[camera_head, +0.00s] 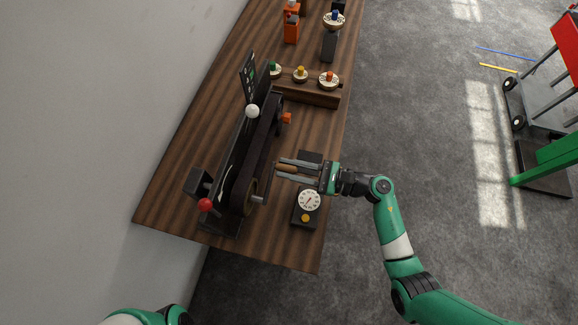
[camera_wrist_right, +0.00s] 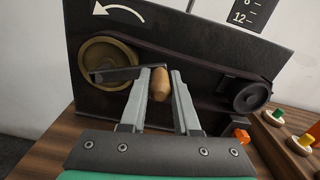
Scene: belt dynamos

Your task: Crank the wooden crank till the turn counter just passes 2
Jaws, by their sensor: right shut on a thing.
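The belt machine (camera_head: 232,165) stands at the left of the table. In the wrist view a dark crank arm (camera_wrist_right: 118,73) runs right from the hub of its large brass-coloured pulley (camera_wrist_right: 92,58) to the upright-looking wooden crank handle (camera_wrist_right: 161,86). My right gripper (camera_head: 281,170) is shut on this wooden handle (camera_head: 288,168), one finger on each side. A white round dial (camera_head: 308,201) with a dark pointer sits on a dark box right of the machine; its marks are too small to read. My left gripper is out of view.
A curved white arrow (camera_wrist_right: 118,12) on the machine's panel points left. A wooden block with coloured knobs (camera_head: 305,92) stands farther back. An orange piece (camera_head: 286,118) sits by the machine's far end. Bare table (camera_head: 325,130) lies right of the machine.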

